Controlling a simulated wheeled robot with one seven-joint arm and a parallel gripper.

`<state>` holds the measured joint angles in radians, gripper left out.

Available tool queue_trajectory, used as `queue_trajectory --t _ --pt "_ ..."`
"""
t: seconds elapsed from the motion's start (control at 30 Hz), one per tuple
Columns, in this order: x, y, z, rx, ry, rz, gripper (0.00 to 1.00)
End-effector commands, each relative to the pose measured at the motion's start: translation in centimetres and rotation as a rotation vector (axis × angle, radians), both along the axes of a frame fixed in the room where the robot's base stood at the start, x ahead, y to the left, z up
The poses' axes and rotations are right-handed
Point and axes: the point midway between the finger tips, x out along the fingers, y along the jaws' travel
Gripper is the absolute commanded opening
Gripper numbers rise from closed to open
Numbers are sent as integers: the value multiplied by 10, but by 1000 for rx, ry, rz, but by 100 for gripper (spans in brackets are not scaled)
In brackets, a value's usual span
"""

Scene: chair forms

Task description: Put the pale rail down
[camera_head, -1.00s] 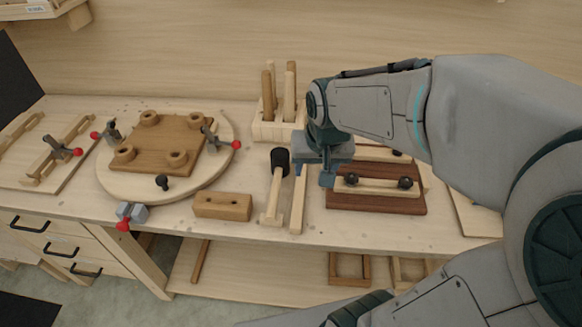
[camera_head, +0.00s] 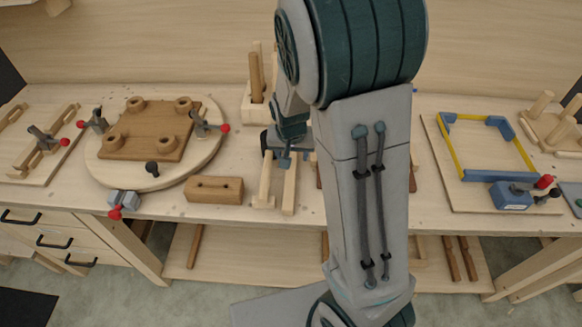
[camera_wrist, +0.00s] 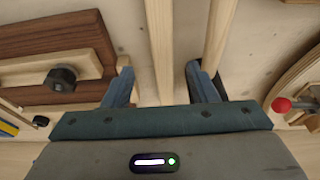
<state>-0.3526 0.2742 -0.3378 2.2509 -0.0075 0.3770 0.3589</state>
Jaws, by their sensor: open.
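The pale rail (camera_head: 289,196) is a long, narrow, light wooden strip on the bench. In the wrist view the pale rail (camera_wrist: 158,45) runs between the two open fingers, with clear space on both sides. My gripper (camera_wrist: 161,85) is open and holds nothing. In the head view my gripper (camera_head: 284,160) is over the rail's far end, which it partly hides. I cannot tell how high the fingers are above the bench.
A dark board with a pale bar and black knob (camera_wrist: 60,78) lies close by. A drilled wooden block (camera_head: 214,190) and round clamped board (camera_head: 205,160) are left. A blue-yellow frame (camera_head: 462,150) is right.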

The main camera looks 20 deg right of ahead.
Motion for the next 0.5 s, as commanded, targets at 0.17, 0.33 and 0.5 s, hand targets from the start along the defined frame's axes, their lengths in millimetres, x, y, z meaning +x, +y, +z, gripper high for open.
queue_trajectory --t 0.17,0.33,0.5 --pt "3 -1 -11 0 0 -1 53" --pt "5 -1 -19 0 2 0 53" --pt "11 -1 -38 -1 3 -1 53"
